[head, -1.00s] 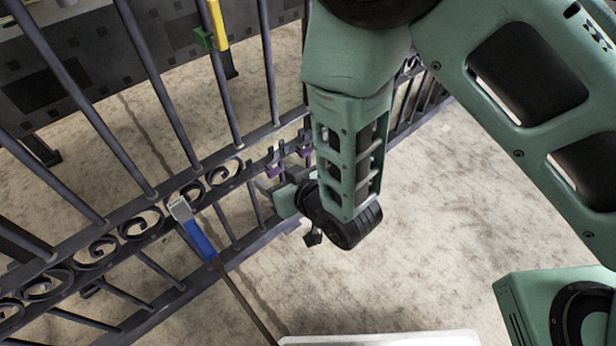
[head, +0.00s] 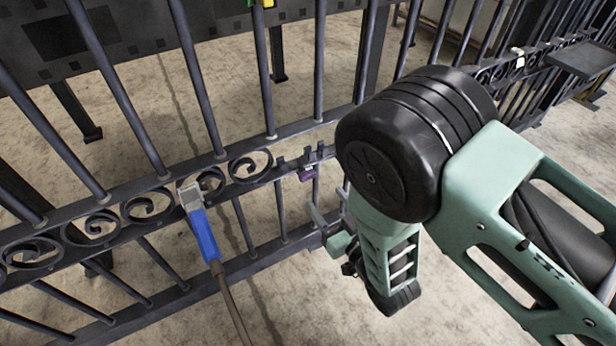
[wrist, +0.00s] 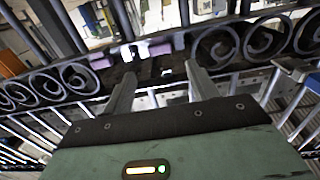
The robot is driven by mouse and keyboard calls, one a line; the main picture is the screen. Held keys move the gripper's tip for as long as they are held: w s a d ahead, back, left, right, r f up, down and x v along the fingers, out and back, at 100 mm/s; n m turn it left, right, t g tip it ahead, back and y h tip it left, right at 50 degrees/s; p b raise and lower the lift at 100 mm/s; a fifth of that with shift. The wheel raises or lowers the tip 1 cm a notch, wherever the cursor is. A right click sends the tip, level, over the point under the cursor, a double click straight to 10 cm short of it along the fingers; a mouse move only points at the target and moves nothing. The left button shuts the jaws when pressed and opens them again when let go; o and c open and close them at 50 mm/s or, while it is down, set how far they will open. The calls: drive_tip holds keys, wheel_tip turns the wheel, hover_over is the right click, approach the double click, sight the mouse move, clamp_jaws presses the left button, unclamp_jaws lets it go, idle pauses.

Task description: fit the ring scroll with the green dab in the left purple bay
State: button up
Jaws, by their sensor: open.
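A purple bay piece (head: 307,174) shows on the gate's scroll rail, just left of my arm in the head view. In the wrist view several pale purple pieces (wrist: 180,41) line the rail around a gap. My gripper (head: 329,207) is beside the rail, below and right of the purple piece in the head view. In the wrist view its fingers (wrist: 160,88) are apart, pointing at the gap, with nothing clearly held between them. Ring scrolls (head: 249,166) sit in the rail left of the bay. I cannot make out a green dab on any scroll; my arm hides part of the rail.
A blue-handled brush-like tool (head: 204,235) leans on the rail at the left. The gate's upright bars (head: 190,80) stand close around the work area. A yellow and green item shows at the top edge (head: 262,3). A dark shelf (head: 583,61) is far right.

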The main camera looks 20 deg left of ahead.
sight(308, 177)
drive_tip(key=b+x, duration=0.2)
drive_tip(key=x, duration=0.8)
drive_tip(key=shift+b, duration=0.35)
